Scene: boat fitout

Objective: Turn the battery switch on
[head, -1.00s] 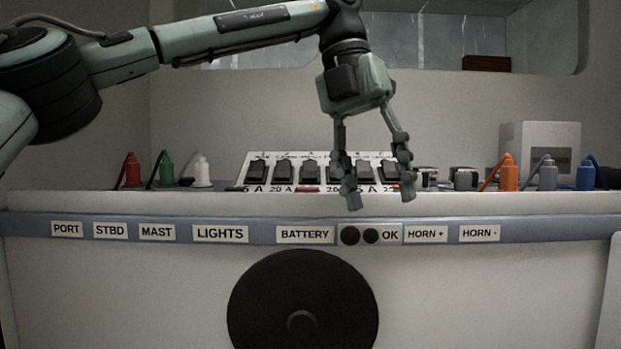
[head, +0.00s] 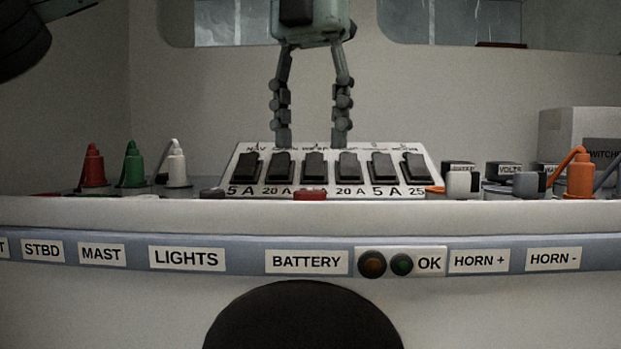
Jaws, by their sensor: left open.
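The BATTERY label (head: 306,261) is on the blue front strip of the counter. A small red part (head: 310,194) sits on the counter above that label, in front of the switch panel; I cannot tell whether it is the battery switch. The sloped panel (head: 232,168) carries a row of several black rocker switches (head: 314,166) marked with amperes. My left gripper (head: 312,138) points down with its fingers apart and empty, above or behind the panel's top edge. I cannot tell whether it touches. My right gripper is not in view.
Red (head: 93,167), green (head: 133,167) and white (head: 177,165) plugs stand at left. An orange plug (head: 580,175) and a white box (head: 575,130) are at right. A large dark round shape (head: 305,315) is below.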

